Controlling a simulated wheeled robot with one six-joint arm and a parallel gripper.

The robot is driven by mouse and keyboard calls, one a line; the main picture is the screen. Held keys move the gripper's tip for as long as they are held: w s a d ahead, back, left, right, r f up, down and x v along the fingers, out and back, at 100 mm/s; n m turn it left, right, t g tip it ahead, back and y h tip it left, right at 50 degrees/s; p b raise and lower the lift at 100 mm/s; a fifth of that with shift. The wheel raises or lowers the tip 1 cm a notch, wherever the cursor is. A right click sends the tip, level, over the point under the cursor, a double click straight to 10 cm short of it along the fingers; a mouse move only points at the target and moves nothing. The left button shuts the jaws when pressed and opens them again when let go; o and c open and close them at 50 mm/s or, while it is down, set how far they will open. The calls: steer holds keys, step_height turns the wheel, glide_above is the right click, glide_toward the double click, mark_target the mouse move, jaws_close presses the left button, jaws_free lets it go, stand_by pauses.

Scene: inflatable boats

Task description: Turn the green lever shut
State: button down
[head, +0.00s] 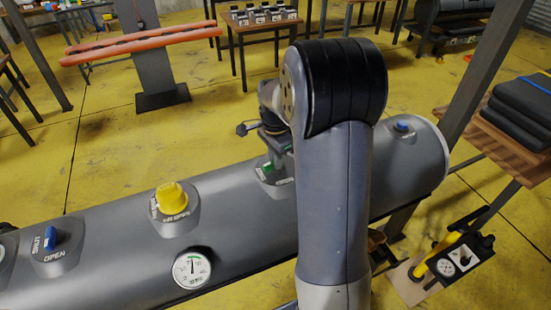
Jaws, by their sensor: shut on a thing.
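The green lever (267,167) sits on a grey mount on top of the long grey boat tube (110,277), just left of my arm. Only small green parts of it show. My gripper (279,153) reaches down over this mount and is shut on the green lever. My arm and the gripper body hide much of the lever. I cannot read its angle or the label beside it clearly.
On the tube are a blue lever (50,238) marked SHUT and OPEN, a yellow cap (171,198), a round gauge (192,268) and another blue lever (402,126). A yellow pump (437,254) stands at right. Yellow floor lies open behind the tube.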

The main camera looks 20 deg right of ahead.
steer(key=shift+w+m, duration=0.1)
steer(key=shift+m, duration=0.6)
steer(key=c, duration=1.4)
jaws_free()
step_height(320, 180, up, 11)
steer(key=shift+b, duration=0.45)
steer(key=shift+f, duration=0.1)
